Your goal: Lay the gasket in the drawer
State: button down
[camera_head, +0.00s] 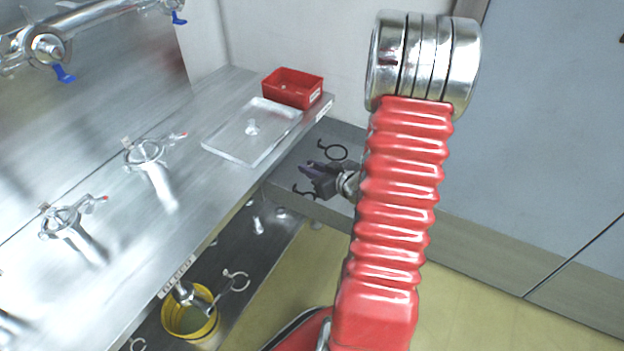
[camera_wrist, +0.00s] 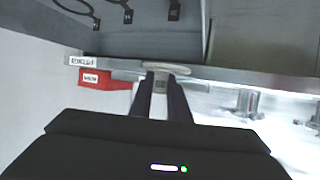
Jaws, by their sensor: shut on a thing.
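My gripper (camera_head: 318,178) is held out over the grey drawer (camera_head: 296,164) beside the bench end. In the wrist view my dark fingers (camera_wrist: 162,92) are shut on a pale, thin ring, which looks like the gasket (camera_wrist: 166,68). The ring shows at the fingertips, partly hidden by them. I cannot make it out in the head view. The drawer floor carries black ring shapes with tails, which also show at the top of the wrist view. The height of the gripper above the drawer is hard to tell.
A red box (camera_head: 293,87) and a clear tray (camera_head: 252,132) stand at the bench end. Metal clamps (camera_head: 146,152) stand along the bench (camera_head: 165,225). The floor (camera_head: 480,285) at right is clear.

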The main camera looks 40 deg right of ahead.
jog(key=shift+f, duration=0.45)
jog(key=shift+f, duration=2.05)
jog(key=shift+f, duration=0.3)
jog(key=shift+f, duration=0.2)
jog(key=shift+s+f, duration=0.1)
jog(key=shift+f, duration=0.1)
jog(key=c, duration=1.7)
grip_release()
jog(key=shift+o, duration=0.2)
jog(key=shift+r, duration=0.1)
